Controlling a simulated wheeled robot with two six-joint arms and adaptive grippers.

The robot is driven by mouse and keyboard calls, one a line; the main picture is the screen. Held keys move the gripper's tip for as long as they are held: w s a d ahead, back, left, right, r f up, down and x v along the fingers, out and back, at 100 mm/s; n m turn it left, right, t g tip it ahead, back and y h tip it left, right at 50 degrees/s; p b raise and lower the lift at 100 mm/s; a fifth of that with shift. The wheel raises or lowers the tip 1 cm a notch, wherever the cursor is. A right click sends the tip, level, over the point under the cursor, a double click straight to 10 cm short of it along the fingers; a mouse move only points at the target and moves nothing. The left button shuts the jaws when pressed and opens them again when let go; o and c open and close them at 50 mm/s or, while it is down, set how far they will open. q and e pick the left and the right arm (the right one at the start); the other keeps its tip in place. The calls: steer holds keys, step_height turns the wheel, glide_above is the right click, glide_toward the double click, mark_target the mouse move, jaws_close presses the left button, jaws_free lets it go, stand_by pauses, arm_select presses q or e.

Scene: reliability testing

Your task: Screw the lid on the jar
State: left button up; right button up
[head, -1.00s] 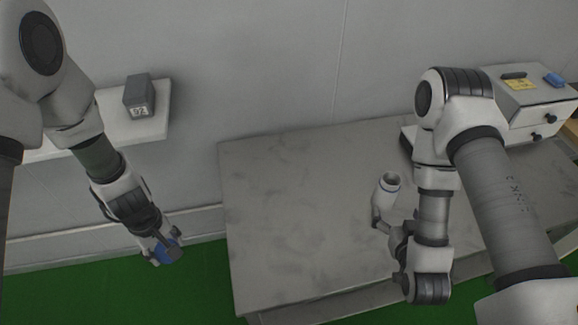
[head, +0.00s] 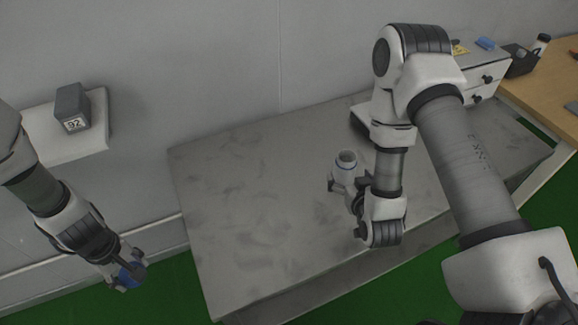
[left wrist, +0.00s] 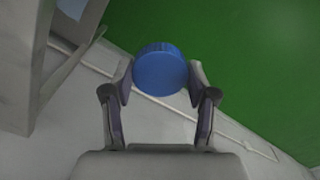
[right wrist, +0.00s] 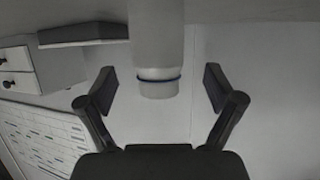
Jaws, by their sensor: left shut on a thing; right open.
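The jar (head: 345,168) is white and open at the top, with a thin blue ring below its rim. It stands upright on the grey table (head: 250,210). My right gripper (head: 346,186) is open around the jar; in the right wrist view the jar (right wrist: 157,45) is between the spread fingers (right wrist: 160,88), with gaps on both sides. The blue lid (left wrist: 160,70) is held between the fingers of my left gripper (left wrist: 160,82). In the head view the lid (head: 132,273) hangs over the green floor, left of the table and well away from the jar.
A white shelf (head: 75,145) on the wall at the left carries a grey box marked 92 (head: 72,106). A small white drawer unit (head: 487,82) stands at the table's back right. A wooden table (head: 550,85) is farther right. The table's left part is clear.

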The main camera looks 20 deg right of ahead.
mark_target(348, 174)
steer(key=p+x, duration=0.1)
steer(key=x, duration=0.4)
steer(key=shift+d+f, duration=0.15)
steer(key=shift+f, duration=0.05)
steer(key=c, duration=1.4)
